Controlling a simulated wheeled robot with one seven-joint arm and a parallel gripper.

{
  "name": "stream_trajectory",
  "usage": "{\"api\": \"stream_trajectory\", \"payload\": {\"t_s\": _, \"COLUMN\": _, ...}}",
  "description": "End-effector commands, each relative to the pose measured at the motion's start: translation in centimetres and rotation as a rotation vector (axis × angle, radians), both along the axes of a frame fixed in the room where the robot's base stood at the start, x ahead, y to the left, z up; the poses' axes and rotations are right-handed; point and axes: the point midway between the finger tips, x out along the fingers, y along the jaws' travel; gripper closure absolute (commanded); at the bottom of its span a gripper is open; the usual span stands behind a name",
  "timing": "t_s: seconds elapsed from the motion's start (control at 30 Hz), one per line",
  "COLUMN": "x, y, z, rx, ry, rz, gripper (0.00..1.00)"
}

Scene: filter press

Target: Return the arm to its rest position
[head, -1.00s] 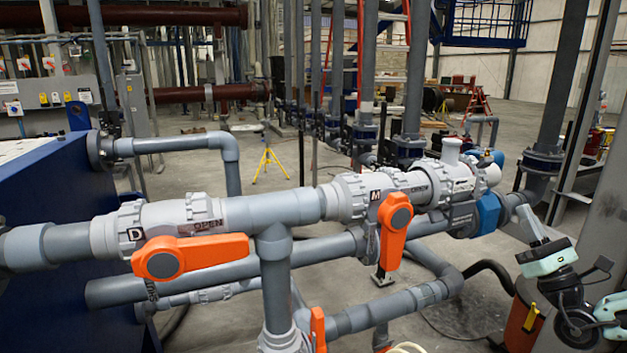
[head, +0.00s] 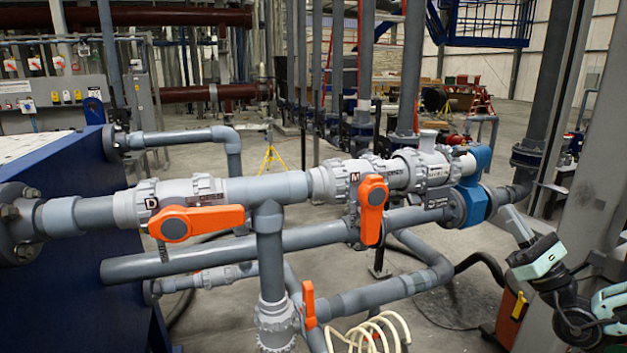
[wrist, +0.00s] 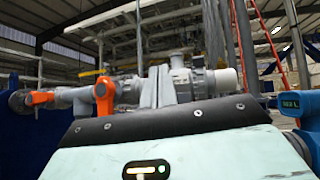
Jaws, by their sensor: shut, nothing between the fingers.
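My arm is folded at the lower right of the head view. My gripper (head: 509,212) points up and to the left, its narrow grey fingers together and empty. It is in front of the floor, right of the blue pipe fitting (head: 478,186), and appears apart from the pipework. In the wrist view, the grey fingers (wrist: 158,78) stand close together beyond the pale green housing, with the valves behind them. The orange D handle (head: 203,222) lies along its pipe. The orange M handle (head: 372,212) hangs down.
A third orange handle (head: 309,303) is upright on a lower pipe. A grey column (head: 595,180) stands close to my arm on the right. A blue tank (head: 60,270) fills the left. Pale hose loops (head: 370,330) lie below the pipes. Open floor shows behind the pipework.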

Motion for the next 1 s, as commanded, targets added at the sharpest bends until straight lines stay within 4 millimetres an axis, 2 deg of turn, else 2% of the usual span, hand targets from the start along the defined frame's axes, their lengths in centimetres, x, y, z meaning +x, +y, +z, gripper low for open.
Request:
{"api": "stream_trajectory", "payload": {"t_s": 0.27, "x": -1.9, "y": 7.9, "z": 0.0, "rx": -0.171, "ry": -0.014, "rz": 0.233, "gripper": 1.0}}
{"api": "stream_trajectory", "payload": {"t_s": 0.43, "x": -5.1, "y": 15.0, "z": -0.7, "rx": -0.351, "ry": -0.039, "rz": 0.46, "gripper": 1.0}}
{"api": "stream_trajectory", "payload": {"t_s": 0.57, "x": -10.6, "y": 21.9, "z": -2.4, "rx": -0.592, "ry": -0.091, "rz": 0.729, "gripper": 1.0}}
{"api": "stream_trajectory", "payload": {"t_s": 0.6, "x": -12.7, "y": 23.8, "z": -3.2, "rx": -0.682, "ry": -0.115, "rz": 0.818, "gripper": 1.0}}
{"api": "stream_trajectory", "payload": {"t_s": 0.7, "x": -18.5, "y": 27.2, "z": -5.7, "rx": -0.933, "ry": -0.198, "rz": 1.038, "gripper": 1.0}}
{"api": "stream_trajectory", "payload": {"t_s": 0.8, "x": -23.8, "y": 28.5, "z": -8.1, "rx": -1.192, "ry": -0.314, "rz": 1.221, "gripper": 1.0}}
{"api": "stream_trajectory", "payload": {"t_s": 0.9, "x": -27.8, "y": 28.3, "z": -10.3, "rx": -1.455, "ry": -0.467, "rz": 1.356, "gripper": 1.0}}
{"api": "stream_trajectory", "payload": {"t_s": 1.0, "x": -30.3, "y": 27.2, "z": -11.9, "rx": -1.712, "ry": -0.656, "rz": 1.434, "gripper": 1.0}}
